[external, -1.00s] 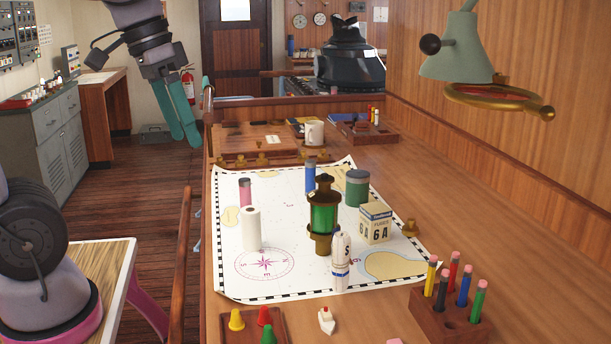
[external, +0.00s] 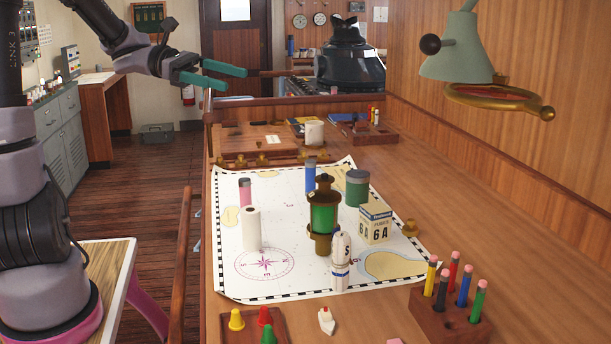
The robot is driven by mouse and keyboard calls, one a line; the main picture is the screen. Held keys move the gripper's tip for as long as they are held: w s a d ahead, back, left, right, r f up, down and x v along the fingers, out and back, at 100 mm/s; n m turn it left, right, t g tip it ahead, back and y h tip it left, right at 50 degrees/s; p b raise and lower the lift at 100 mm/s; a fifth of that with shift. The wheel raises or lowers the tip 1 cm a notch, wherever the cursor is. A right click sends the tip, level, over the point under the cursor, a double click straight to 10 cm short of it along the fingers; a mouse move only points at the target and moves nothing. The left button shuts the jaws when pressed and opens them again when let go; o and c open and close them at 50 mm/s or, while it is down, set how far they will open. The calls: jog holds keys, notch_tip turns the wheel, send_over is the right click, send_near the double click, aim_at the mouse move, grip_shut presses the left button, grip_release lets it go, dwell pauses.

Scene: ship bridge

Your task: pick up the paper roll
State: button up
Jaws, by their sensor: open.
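The paper roll (external: 251,229) is a small white upright cylinder on the left part of the chart (external: 290,278), just behind the pink compass rose. My gripper (external: 232,79) has two teal fingers, spread apart with nothing between them. It is in the air above the far left end of the table, pointing right, well above and behind the roll. The roll is fully in view and nothing touches it from above.
A pink cylinder (external: 245,190) stands right behind the roll. A green lantern (external: 323,215), a white bottle (external: 340,262) and a blue cylinder (external: 310,177) stand to its right. A rail (external: 181,265) runs along the table's left side.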

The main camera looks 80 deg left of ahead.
jog(key=s+a+r+n+t+y, duration=0.2)
jog(key=s+a+n+t, duration=0.15)
jog(key=a, duration=0.35)
send_near(251, 228)
jog(key=w+r, duration=0.1)
jog(key=w+a+r, duration=0.1)
jog(key=r, duration=0.1)
jog(key=shift+w+a+r, duration=0.3)
jog(key=shift+w+r, duration=0.05)
jog(key=shift+w, duration=0.05)
jog(key=x, duration=1)
jog(key=shift+w+d+f, duration=0.15)
jog(key=shift+w+f, duration=0.1)
jog(key=shift+f, duration=0.05)
grip_shut()
jog(key=shift+r, duration=0.1)
